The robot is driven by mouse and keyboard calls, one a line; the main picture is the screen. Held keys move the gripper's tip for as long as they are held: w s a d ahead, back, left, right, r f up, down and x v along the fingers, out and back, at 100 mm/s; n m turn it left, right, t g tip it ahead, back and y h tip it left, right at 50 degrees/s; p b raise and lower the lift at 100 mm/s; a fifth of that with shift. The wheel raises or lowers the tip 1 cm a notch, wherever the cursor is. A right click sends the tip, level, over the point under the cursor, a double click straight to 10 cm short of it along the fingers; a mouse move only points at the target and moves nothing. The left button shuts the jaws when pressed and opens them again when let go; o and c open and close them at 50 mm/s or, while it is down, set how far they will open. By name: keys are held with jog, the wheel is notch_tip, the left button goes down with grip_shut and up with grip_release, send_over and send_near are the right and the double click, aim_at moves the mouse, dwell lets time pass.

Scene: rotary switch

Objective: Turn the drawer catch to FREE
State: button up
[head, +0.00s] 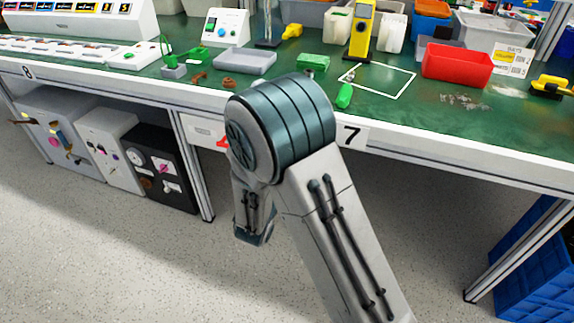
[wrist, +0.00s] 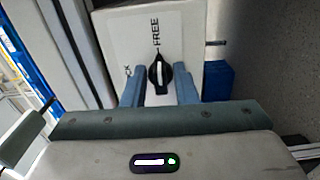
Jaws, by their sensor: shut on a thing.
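The drawer catch (wrist: 158,73) is a black rotary knob with a white stripe, on a white panel (wrist: 185,50) in the wrist view. The stripe lies roughly upright in the picture, in line with the mark by the word FREE. A second label, partly hidden and ending in "CK", is to the knob's left. My gripper (wrist: 161,78) has its two blue fingers on either side of the knob and is shut on it. In the head view my arm hides the gripper and the knob; a white drawer front (head: 203,130) shows partly under the bench.
The green bench top (head: 300,95) carries trays, a red bin (head: 457,65) and tools above my arm. Cabinets (head: 155,165) stand under the bench at left, and a blue crate (head: 535,265) at right. The floor between is clear.

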jog(key=o, duration=0.7)
jog(key=p+v, duration=0.1)
jog(key=v, duration=1.2)
jog(key=shift+s+p, duration=0.3)
jog(key=shift+s, duration=0.1)
jog(key=shift+r, duration=0.1)
